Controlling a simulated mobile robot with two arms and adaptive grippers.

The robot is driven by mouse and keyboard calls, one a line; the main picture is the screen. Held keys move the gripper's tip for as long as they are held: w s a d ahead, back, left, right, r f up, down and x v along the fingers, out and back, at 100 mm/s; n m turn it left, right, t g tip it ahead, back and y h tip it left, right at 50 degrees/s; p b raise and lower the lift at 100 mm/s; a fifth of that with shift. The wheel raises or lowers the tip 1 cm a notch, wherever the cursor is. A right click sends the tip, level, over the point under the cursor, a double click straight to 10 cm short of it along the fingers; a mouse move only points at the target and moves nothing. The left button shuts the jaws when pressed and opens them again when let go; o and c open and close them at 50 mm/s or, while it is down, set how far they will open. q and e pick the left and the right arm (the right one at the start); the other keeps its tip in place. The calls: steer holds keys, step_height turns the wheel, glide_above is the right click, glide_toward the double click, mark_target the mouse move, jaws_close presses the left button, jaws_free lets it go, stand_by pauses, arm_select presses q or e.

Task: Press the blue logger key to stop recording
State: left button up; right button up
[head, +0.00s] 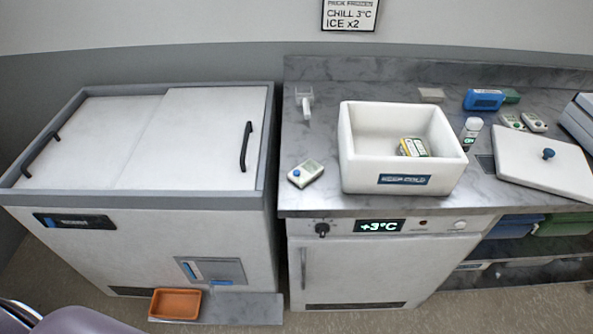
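A small white logger (306,173) with a greenish screen lies on the grey marble counter, near its front left corner, left of the white insulated box (355,171). A small blue spot, which may be its key, shows on the logger's left end; it is too small to tell whether it is pressed. Two similar white devices lie at the back right, one (511,121) beside the other (534,122). Neither gripper is in view. Only a rounded grey-purple part of mine shows at the lower left corner.
The white box holds a small yellow-labelled pack (413,147). A lid with a blue knob (548,154) lies to its right. A white scoop (304,102) lies behind the logger. A chest freezer (190,227) stands left, an orange tray (175,304) before it. Counter around the logger is clear.

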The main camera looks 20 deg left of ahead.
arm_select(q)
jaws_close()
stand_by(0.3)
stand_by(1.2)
